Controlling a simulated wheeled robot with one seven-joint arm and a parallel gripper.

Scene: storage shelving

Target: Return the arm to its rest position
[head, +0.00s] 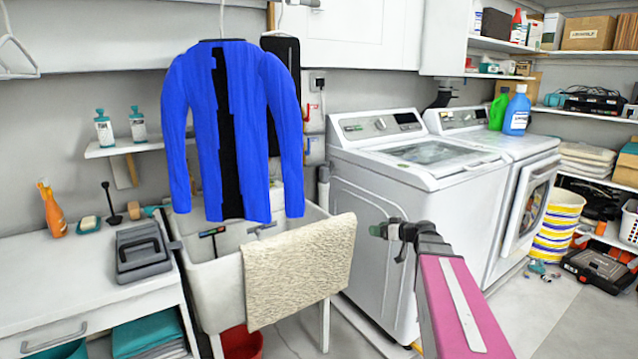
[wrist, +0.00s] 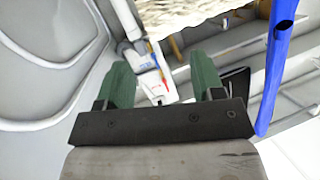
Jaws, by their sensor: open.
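My gripper (head: 398,238) is in front of the white top-loading washer, to the right of the sink, in the head view. My pink arm reaches up to it from the bottom edge. In the wrist view my gripper (wrist: 163,82) shows two green fingers standing well apart, with nothing held between them. A blue jacket (head: 240,110) hangs on a hanger above the sink, apart from my gripper. A blue tube-like part, which looks like a sleeve, is at the right in the wrist view (wrist: 277,65).
The washer (head: 375,235) stands close behind my gripper. A beige towel (head: 298,270) hangs over the front of the sink (head: 215,290) to its left. A yellow-striped bucket (head: 557,225) and a toolbox (head: 598,268) are on the floor at right. Open floor lies before the machines.

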